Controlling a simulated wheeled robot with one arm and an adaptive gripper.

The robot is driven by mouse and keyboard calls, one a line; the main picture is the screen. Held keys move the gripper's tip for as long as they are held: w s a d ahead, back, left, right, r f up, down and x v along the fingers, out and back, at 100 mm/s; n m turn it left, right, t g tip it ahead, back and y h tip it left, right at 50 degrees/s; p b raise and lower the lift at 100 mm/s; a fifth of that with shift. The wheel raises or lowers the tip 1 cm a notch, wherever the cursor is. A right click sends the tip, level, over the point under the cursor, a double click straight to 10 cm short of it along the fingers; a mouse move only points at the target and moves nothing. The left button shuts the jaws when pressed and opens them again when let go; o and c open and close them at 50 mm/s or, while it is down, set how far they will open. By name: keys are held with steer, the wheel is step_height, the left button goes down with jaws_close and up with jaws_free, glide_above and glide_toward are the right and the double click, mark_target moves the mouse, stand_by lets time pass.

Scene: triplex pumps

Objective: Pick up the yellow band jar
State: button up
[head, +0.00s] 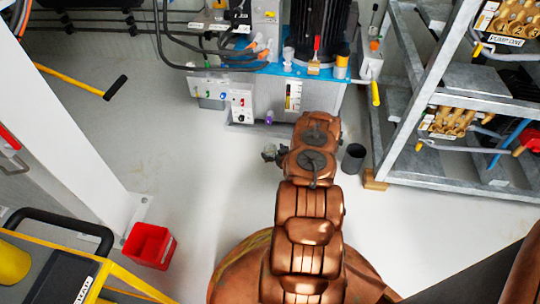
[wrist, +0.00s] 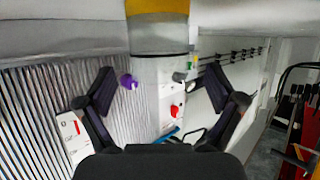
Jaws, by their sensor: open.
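The yellow band jar (head: 341,66) stands on the blue-topped deck of the pump unit in the head view. It looks pale with a yellow-orange band and a dark top. In the wrist view, a pale cylinder with a yellow band (wrist: 158,36) shows at the top centre, cut off by the frame edge; it looks like the same jar. My gripper (wrist: 158,76) is open, its two dark fingers spread to either side. Nothing is held between them. In the head view my copper-coloured arm reaches toward the unit, and the fingers cannot be made out clearly.
A red-handled brush (head: 315,58) and a small white bottle (head: 288,55) stand left of the jar on the deck. A dark motor (head: 318,28) rises behind. A grey rack (head: 408,110) is at the right. A dark cup (head: 353,158) and red bin (head: 149,246) are on the floor.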

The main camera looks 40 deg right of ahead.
steer(key=b+x, duration=0.1)
steer(key=x, duration=0.1)
steer(key=shift+w+f, duration=0.1)
steer(key=shift+w, duration=0.3)
steer(key=c, duration=1.2)
steer(key=shift+c, duration=0.2)
